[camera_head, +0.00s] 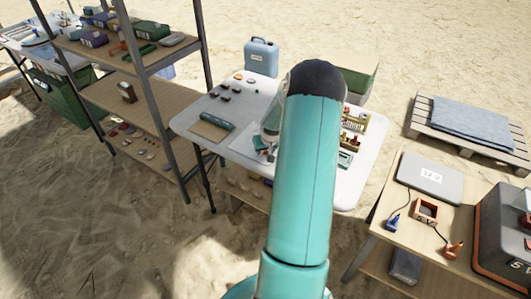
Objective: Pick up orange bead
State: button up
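A small orange object (239,76), possibly the orange bead, lies near the far left edge of the white table (215,108). It is too small to identify for certain. Several small dark pieces (225,88) lie near it. My teal arm rises through the middle of the view and covers much of the table.
A metal shelf (150,75) stands left of the white table. A blue canister (261,57) stands behind the table.

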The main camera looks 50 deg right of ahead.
grip_shut()
jog(key=shift+r, duration=0.15)
